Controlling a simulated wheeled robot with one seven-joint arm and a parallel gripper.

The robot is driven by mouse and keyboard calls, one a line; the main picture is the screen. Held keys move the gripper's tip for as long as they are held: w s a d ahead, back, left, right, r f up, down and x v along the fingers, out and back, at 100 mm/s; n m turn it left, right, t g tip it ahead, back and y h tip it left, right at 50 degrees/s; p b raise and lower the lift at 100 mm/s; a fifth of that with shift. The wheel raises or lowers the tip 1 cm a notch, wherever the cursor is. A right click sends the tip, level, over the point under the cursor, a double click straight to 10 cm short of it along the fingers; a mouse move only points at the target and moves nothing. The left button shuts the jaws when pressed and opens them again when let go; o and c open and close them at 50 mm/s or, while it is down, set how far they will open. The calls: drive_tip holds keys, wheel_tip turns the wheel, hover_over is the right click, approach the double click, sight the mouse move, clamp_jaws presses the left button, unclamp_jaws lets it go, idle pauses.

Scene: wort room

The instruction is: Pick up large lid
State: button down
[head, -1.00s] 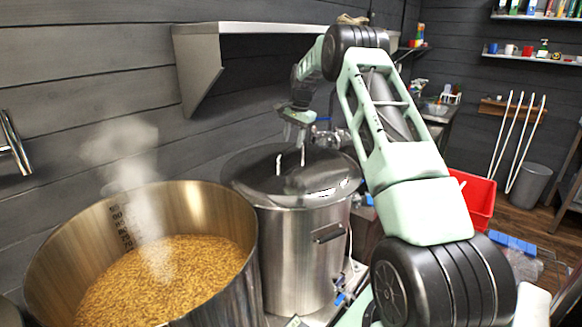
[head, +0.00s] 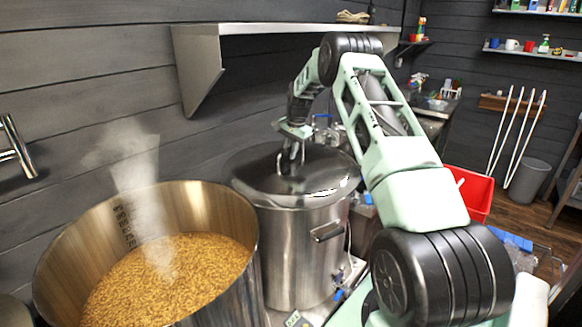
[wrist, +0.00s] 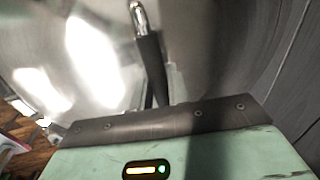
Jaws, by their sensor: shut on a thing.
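The large lid (head: 325,178) is a shiny domed metal disc. It appears seated level on the tall steel kettle (head: 293,252), with no clear gap at the rim. My gripper (head: 288,163) reaches down to the lid's top centre and is shut on its handle. In the wrist view the lid (wrist: 60,65) fills most of the picture with bright reflections. The shiny end of its handle (wrist: 137,14) shows beyond my dark finger. The rest of the grip is hidden by the finger and the gripper body.
An open steaming pot (head: 250,265) of grainy mash stands close to the left of the kettle. A metal wall shelf (head: 270,28) overhangs behind. A red bin (head: 474,193) stands to the right, beyond my arm.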

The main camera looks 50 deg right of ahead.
drive_tip(key=shift+r, duration=0.25)
